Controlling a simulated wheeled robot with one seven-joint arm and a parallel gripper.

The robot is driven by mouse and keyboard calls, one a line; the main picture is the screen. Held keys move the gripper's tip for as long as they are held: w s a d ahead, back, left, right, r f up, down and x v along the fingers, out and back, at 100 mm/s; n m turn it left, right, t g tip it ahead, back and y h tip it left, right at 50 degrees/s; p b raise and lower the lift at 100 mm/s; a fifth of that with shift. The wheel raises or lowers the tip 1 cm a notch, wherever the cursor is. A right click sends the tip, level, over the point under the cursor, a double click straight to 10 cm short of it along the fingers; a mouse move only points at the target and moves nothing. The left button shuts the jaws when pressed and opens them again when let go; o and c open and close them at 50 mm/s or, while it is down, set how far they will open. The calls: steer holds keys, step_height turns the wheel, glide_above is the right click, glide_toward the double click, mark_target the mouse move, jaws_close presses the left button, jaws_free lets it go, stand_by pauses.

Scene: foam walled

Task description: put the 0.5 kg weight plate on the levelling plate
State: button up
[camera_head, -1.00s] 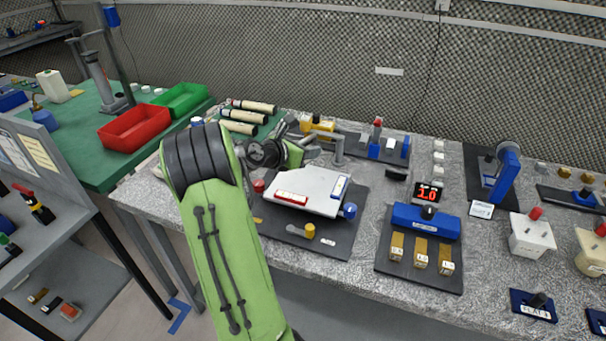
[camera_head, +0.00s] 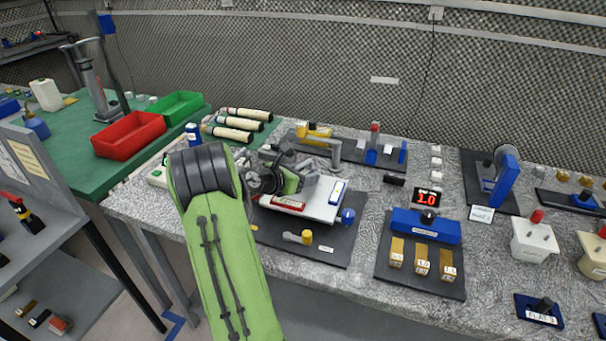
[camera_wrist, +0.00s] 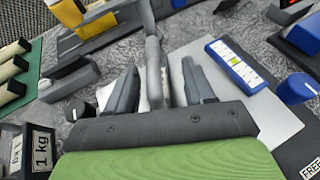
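The levelling plate (camera_head: 318,207) is a pale flat plate on a dark base, with a red-framed vial and a blue-framed vial (camera_head: 338,192) on it. In the wrist view the plate (camera_wrist: 270,117) lies right of my gripper. My gripper (camera_head: 300,172) is over the plate's back left part. Its two fingers (camera_wrist: 160,88) stand apart, with a grey bent post (camera_wrist: 154,60) showing between them; I cannot tell its depth. No held weight is clear. A dark block marked 1 kg (camera_wrist: 38,150) is at lower left in the wrist view. I cannot make out the 0.5 kg weight plate.
A blue fixture (camera_head: 425,226) with several small brass blocks stands to the right. A yellow knob (camera_head: 304,237) and a blue knob (camera_head: 348,215) flank the levelling plate. White cylinders (camera_head: 232,134) lie behind left. Red (camera_head: 130,135) and green bins stand farther left.

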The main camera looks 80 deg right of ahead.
steer(key=shift+r, duration=0.2)
steer(key=p+v, duration=0.2)
steer(key=v, duration=0.9)
steer(key=shift+w+a, duration=0.1)
steer(key=shift+a, duration=0.05)
steer(key=shift+w+a, duration=0.15)
steer(key=shift+a, duration=0.2)
